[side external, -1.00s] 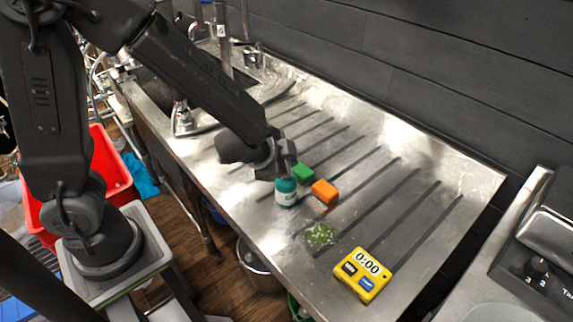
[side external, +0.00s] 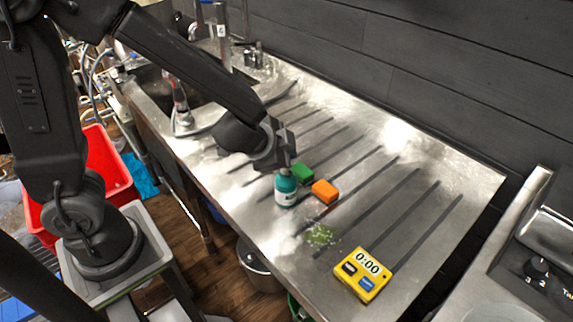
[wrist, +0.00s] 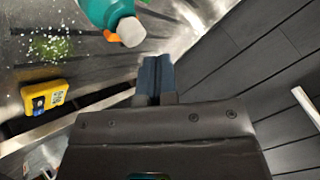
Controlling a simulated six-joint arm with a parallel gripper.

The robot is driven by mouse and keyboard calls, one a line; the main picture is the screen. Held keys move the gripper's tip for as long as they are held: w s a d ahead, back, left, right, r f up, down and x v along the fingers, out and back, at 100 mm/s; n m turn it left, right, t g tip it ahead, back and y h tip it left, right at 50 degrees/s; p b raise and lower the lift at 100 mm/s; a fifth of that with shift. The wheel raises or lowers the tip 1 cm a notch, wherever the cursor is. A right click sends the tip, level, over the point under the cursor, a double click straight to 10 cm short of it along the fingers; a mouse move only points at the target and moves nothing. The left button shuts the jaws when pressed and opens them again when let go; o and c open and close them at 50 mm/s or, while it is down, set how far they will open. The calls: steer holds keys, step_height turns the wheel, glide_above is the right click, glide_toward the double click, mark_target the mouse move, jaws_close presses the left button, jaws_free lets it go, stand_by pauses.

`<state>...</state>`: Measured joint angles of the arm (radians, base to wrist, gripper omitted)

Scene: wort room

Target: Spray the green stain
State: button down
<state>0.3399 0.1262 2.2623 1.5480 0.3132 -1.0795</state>
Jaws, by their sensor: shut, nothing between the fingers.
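A teal spray bottle with a white label (side external: 286,190) stands upright on the steel drainboard. It also shows at the top of the wrist view (wrist: 108,14), with its pale top towards the camera. The green stain (side external: 321,236) is a speckled patch on the drainboard, nearer the front than the bottle; it also shows in the wrist view (wrist: 50,47). My gripper (wrist: 155,75) is shut and empty. In the side view my gripper (side external: 284,160) is just above and behind the bottle; whether it touches the bottle top I cannot tell.
The ribbed drainboard (side external: 440,170) is mostly clear to the right. A dark wall (side external: 450,70) runs along its back.

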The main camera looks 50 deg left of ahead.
steer(key=shift+r, duration=2.25)
steer(key=shift+s+a+r, duration=0.1)
steer(key=shift+a+r, duration=0.05)
steer(key=s+a+r+n+g, duration=0.1)
steer(key=s+r+n, duration=0.1)
steer(key=s, duration=0.3)
steer(key=s+r+n+g, duration=0.1)
steer(key=s+r+n, duration=0.2)
steer(key=s, duration=0.3)
steer(key=s+a+r+n+g+h, duration=0.1)
steer(key=s+r+n, duration=0.1)
steer(key=s, duration=0.4)
steer(key=shift+s+a+r+n+g, duration=0.2)
steer(key=shift+a+r+n+g, duration=0.1)
steer(key=shift+a+r+n, duration=0.1)
